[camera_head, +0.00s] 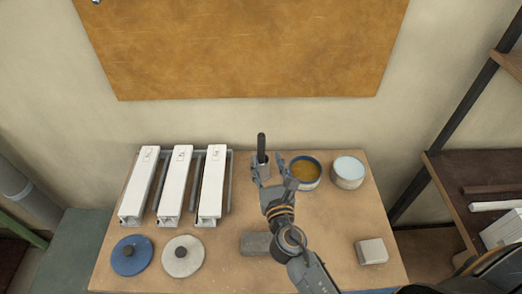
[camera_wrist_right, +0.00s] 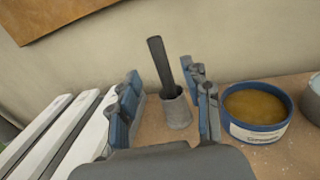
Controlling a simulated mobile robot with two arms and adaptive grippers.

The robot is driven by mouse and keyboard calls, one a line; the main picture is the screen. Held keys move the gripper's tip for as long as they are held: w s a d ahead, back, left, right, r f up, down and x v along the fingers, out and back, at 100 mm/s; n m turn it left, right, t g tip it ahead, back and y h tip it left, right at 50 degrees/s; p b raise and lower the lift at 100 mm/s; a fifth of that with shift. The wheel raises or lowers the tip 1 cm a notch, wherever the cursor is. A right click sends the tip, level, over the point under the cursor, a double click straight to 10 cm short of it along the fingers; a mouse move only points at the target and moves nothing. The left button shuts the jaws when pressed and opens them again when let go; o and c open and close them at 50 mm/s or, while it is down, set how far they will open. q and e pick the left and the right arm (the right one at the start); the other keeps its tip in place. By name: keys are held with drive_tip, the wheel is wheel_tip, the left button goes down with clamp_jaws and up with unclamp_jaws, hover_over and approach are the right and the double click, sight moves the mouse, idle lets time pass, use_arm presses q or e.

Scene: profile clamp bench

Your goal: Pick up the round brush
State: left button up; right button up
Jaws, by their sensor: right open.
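The round brush (camera_head: 261,146) stands handle up in a small grey cup at the back middle of the bench. Only its dark handle shows; its lower end is hidden in the cup. In the right wrist view the handle (camera_wrist_right: 160,62) leans a little to the left, and the cup (camera_wrist_right: 178,112) is below it. My right gripper (camera_head: 269,166) is open and empty, in front of the cup. In the wrist view its fingers (camera_wrist_right: 166,88) are on either side of the brush and cup, apart from the handle. My left gripper is not in view.
A blue tin of brown paste (camera_head: 305,185) stands close to the right of my right gripper, with a light-blue tin (camera_head: 348,172) beyond. Three white profiles (camera_head: 212,182) are at left. Two round lids (camera_head: 131,255), a grey block (camera_head: 256,243) and a pale block (camera_head: 371,251) lie in front.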

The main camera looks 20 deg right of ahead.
sight(262, 143)
drive_tip(key=w, duration=0.2)
drive_tip(key=shift+w+d, duration=0.1)
drive_tip(key=shift+w, duration=0.45)
drive_tip(key=shift+w+d+r+p, duration=0.1)
drive_tip(key=shift+w+r+p, duration=0.3)
drive_tip(key=shift+w+p, duration=0.35)
drive_tip(key=w, duration=0.2)
drive_tip(key=shift+w+d+f, duration=0.1)
drive_tip(key=shift+w, duration=0.6)
drive_tip(key=shift+w+d+f, duration=0.1)
drive_tip(key=shift+w, duration=0.05)
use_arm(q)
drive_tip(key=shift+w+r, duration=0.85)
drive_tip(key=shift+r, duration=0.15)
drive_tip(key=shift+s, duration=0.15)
use_arm(e)
clamp_jaws()
